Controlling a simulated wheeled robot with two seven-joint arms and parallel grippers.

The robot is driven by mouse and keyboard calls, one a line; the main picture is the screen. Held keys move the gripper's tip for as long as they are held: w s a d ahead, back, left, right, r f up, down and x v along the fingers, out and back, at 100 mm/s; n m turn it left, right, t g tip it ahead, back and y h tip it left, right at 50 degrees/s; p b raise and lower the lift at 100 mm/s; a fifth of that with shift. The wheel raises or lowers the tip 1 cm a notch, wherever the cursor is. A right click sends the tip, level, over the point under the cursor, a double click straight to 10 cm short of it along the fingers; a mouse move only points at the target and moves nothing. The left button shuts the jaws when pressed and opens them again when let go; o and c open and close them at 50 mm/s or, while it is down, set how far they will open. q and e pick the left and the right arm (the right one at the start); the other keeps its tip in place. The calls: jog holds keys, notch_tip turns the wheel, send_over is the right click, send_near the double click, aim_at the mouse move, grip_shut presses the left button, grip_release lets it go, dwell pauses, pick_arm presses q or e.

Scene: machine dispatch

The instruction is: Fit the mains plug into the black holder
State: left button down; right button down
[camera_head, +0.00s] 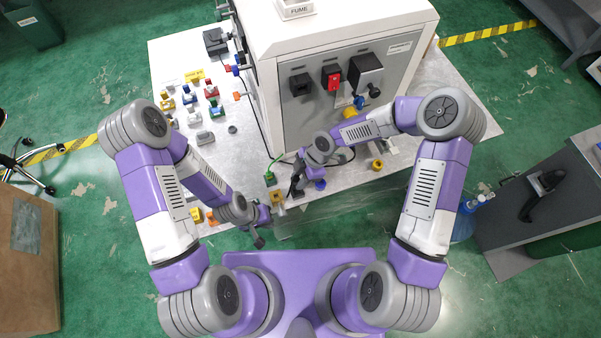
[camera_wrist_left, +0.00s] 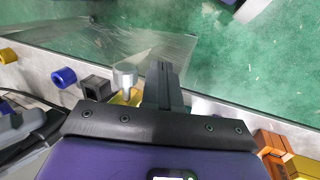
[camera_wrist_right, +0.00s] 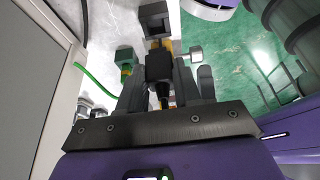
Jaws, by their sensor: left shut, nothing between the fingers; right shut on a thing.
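The mains plug is a black block (camera_wrist_right: 160,67) with a dark cable below it. My right gripper (camera_head: 297,187) is shut on it at the table's front edge. The black holder is a square, open-topped socket (camera_wrist_right: 155,20), beyond the plug and apart from it in the right wrist view. The plug's pins cannot be made out.
A yellow fixture (camera_head: 278,198) with a silver cylinder (camera_wrist_left: 125,76) stands close to the holder. A green connector (camera_wrist_right: 125,58) with a green cable is left of the plug. A blue ring (camera_wrist_left: 64,77) lies nearby. The large machine (camera_head: 305,105) rises behind.

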jog(key=shift+r, duration=0.1)
jog(key=shift+w+d+r+p, duration=0.1)
jog(key=shift+r+p, duration=0.3)
jog(key=shift+p, duration=0.2)
jog(key=shift+f+b, duration=2.15)
jog(key=shift+f, duration=0.3)
jog(key=shift+f+b, duration=0.85)
jog(key=shift+b, duration=0.15)
jog(key=c, duration=0.7)
grip_release()
